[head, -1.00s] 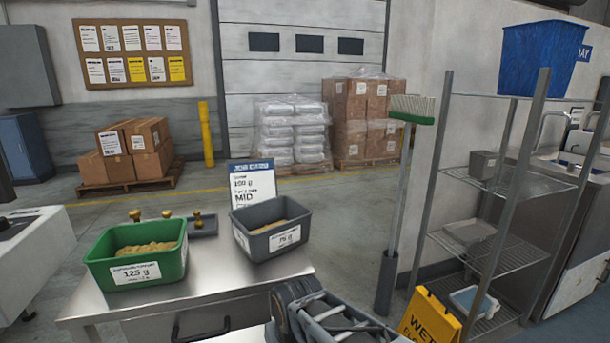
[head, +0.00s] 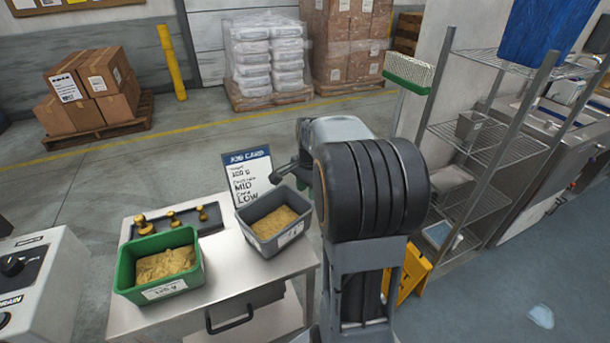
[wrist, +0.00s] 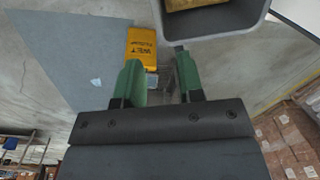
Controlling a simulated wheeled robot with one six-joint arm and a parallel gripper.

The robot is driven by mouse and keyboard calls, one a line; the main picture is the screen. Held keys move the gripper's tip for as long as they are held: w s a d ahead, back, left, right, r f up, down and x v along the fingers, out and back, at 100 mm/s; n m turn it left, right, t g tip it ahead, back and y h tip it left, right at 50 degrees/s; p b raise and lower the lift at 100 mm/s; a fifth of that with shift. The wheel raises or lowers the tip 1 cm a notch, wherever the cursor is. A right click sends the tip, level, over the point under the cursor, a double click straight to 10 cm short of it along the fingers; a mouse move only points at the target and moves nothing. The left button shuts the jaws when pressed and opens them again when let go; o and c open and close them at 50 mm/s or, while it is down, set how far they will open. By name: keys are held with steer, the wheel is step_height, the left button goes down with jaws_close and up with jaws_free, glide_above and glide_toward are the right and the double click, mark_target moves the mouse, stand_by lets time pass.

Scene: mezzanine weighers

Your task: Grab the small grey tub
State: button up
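The small grey tub (head: 260,240) stands upright on the steel table, filled with a yellow-brown material and bearing a white label on its front. My arm rises just to its right in the head view and hides most of my gripper there. In the wrist view the tub's grey wall (wrist: 212,37) fills the top, partly out of frame. My gripper (wrist: 158,72) has two green fingers spread apart with nothing between them. The right finger's tip appears close to the tub's rim; I cannot tell if they touch.
A green tub (head: 192,280) of similar contents stands left of the grey one. Brass weights (head: 171,219) sit on a tray behind it. A job card (head: 246,178) stands behind the grey tub. A yellow wet-floor sign (head: 411,270) and wire shelving (head: 487,152) are at right.

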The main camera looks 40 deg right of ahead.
steer(key=shift+f, duration=0.1)
glide_above(306, 230)
step_height(306, 230, down, 14)
steer(key=shift+r, duration=0.2)
stand_by(0.6)
jaws_close()
stand_by(0.3)
